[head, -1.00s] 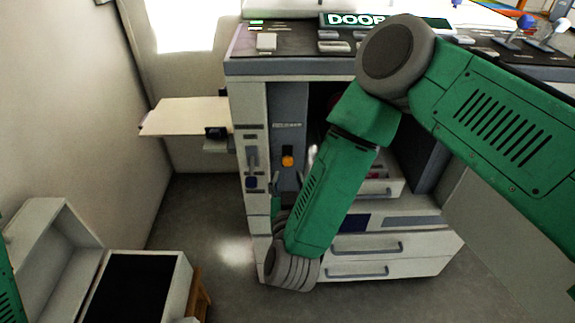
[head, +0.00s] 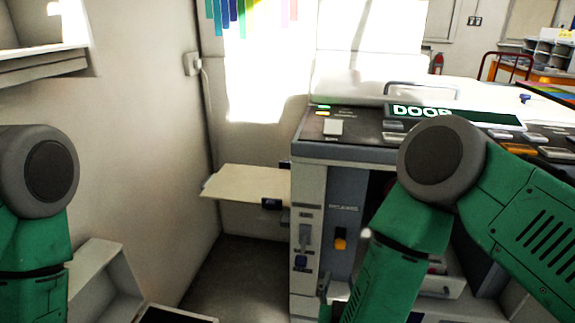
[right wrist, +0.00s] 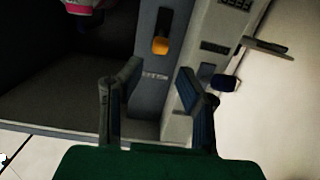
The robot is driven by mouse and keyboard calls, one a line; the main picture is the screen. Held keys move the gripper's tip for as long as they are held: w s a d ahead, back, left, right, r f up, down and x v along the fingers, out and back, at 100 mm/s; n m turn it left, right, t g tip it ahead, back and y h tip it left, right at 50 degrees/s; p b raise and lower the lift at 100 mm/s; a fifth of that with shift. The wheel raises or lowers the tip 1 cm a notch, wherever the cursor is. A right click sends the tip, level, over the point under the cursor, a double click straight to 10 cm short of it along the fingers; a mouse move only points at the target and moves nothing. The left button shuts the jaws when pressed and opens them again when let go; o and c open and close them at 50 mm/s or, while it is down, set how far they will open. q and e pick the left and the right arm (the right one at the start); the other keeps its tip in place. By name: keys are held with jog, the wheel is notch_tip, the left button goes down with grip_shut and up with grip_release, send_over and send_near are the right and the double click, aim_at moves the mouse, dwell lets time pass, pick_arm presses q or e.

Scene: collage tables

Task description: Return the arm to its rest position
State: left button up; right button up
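My right gripper shows in the right wrist view (right wrist: 157,72) with its two dark fingers apart and nothing between them. It faces the front panel of a grey machine (right wrist: 175,65). In the head view my right arm bends at a grey joint in front of the machine (head: 340,152), and its green forearm runs down out of the picture. A small part that may be a finger shows beside the forearm, too little to read there. My left arm stands at the left edge, and its gripper is out of view.
The machine has an orange switch (head: 340,243) and a blue knob (head: 301,262) on its front. A pale side shelf (head: 247,183) juts out from its left. A wall with a shelf (head: 40,70) is at the left. Bare floor shows between wall and machine.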

jog(key=s+d+f+n+g+y+p, duration=0.2)
jog(key=s+d+f+g+p, duration=0.1)
jog(key=s+d+f+g, duration=0.4)
jog(key=s+d+f+n+g+y+p, duration=0.2)
jog(key=s+f+g+y, duration=0.15)
jog(key=s, duration=0.55)
jog(key=s+d+g+h+p, duration=0.1)
jog(key=s+d+g, duration=0.4)
jog(key=s, duration=0.4)
jog(key=shift+s+r, duration=0.4)
jog(key=shift+d+r+p, duration=0.1)
jog(key=shift+p, duration=0.25)
